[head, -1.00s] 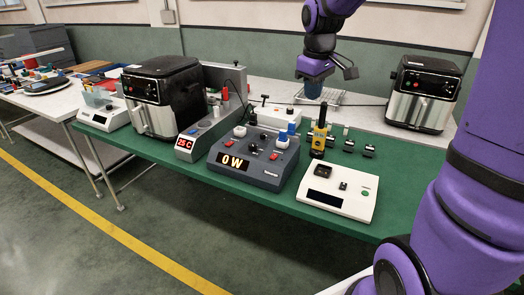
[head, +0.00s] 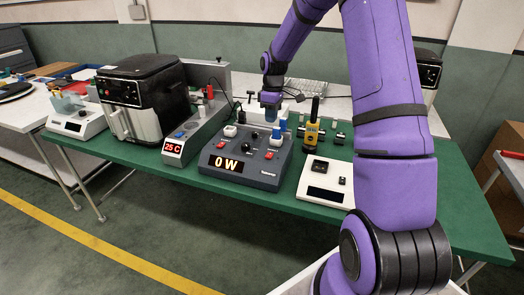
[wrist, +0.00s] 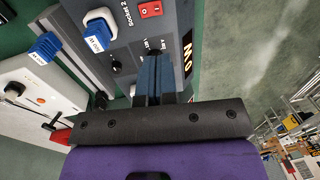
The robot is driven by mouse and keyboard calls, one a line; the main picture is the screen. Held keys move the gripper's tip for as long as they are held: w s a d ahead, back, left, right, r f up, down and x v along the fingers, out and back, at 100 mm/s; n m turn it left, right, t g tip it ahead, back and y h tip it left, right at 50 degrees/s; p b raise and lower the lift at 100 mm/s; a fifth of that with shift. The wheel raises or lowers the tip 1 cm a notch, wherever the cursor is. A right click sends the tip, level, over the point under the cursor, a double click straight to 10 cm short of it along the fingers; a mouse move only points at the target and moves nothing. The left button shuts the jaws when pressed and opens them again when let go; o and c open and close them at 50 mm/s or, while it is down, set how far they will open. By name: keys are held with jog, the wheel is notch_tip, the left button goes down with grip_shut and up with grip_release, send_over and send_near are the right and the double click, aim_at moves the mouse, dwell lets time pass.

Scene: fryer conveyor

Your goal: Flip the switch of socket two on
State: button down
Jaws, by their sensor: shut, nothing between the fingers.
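The grey power meter box (head: 240,178) stands on the green table and its display reads 0 W. The red rocker switch of socket two (wrist: 150,9) shows beside the label "Socket 2" in the wrist view; it also shows at the box's right in the head view (head: 269,155). I cannot tell its position. A white plug with a blue part (wrist: 97,30) sits in that socket. My gripper (head: 271,112) is over the back of the box. In the wrist view its blue fingers (wrist: 155,75) are together and empty, over the box's face, apart from the switch.
A second red switch (head: 219,145) is at the box's left. A yellow and black tool (head: 312,128) stands to the right, near a white scale (head: 325,186). An air fryer (head: 145,100) and a 25 C unit (head: 180,148) are left.

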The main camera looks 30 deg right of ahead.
aim_at(269, 155)
jog(key=shift+w+f, duration=0.15)
jog(key=f, duration=0.4)
jog(key=a+f, duration=0.1)
jog(key=f, duration=0.4)
jog(key=s+f, duration=0.1)
jog(key=f, duration=0.4)
jog(key=shift+a, duration=0.15)
jog(key=shift+s+f, duration=0.15)
jog(key=shift+f, duration=0.05)
jog(key=shift+r, duration=0.1)
dwell(0.3)
jog(key=shift+w+d+r, duration=0.2)
jog(key=shift+w+d, duration=0.3)
jog(key=shift+d, duration=0.05)
